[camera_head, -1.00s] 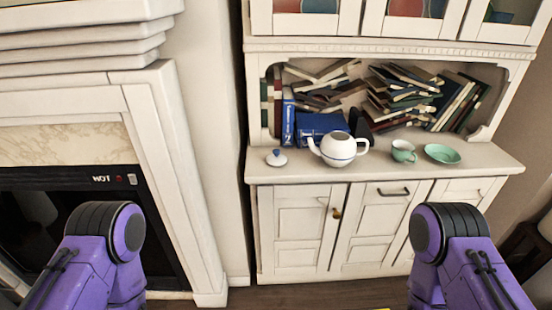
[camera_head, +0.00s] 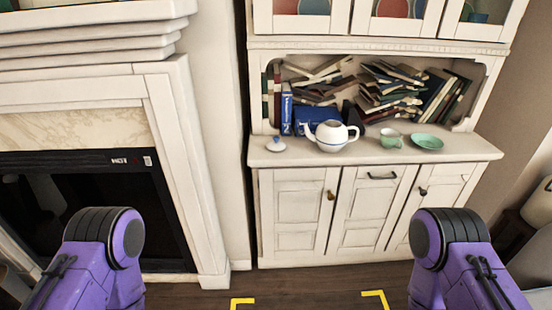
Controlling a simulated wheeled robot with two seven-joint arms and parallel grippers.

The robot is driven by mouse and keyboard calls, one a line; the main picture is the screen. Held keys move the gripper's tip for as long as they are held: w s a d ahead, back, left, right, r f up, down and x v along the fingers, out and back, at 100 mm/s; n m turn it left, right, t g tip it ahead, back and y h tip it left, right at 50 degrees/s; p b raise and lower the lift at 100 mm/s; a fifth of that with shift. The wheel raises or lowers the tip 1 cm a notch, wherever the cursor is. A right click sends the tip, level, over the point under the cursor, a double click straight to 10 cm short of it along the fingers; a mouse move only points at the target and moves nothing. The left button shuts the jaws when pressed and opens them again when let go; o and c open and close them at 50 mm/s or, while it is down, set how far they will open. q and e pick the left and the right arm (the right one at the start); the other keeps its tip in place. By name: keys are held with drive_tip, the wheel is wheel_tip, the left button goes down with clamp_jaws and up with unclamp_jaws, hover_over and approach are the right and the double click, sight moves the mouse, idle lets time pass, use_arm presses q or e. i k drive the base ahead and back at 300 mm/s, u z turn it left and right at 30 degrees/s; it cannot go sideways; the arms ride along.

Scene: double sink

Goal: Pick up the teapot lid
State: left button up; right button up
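The teapot lid (camera_head: 276,145) is white with a blue knob. It lies on the left part of the cabinet's counter. The white teapot (camera_head: 332,136) stands open-topped to its right, apart from it, with its spout toward the lid. My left arm (camera_head: 104,245) and my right arm (camera_head: 452,245) show only as purple links at the lower left and lower right. Both grippers are out of view, and nothing of mine is near the lid.
A green cup (camera_head: 391,138) and a green saucer (camera_head: 427,141) stand right of the teapot. Books (camera_head: 320,120) fill the shelf behind. A white fireplace (camera_head: 190,170) stands at the left. Yellow corner marks (camera_head: 242,301) lie on the open floor before the cabinet.

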sight(275, 146)
drive_tip(key=k, duration=0.75)
drive_tip(key=z, duration=0.9)
drive_tip(key=i, duration=1.65)
drive_tip(key=u, duration=0.65)
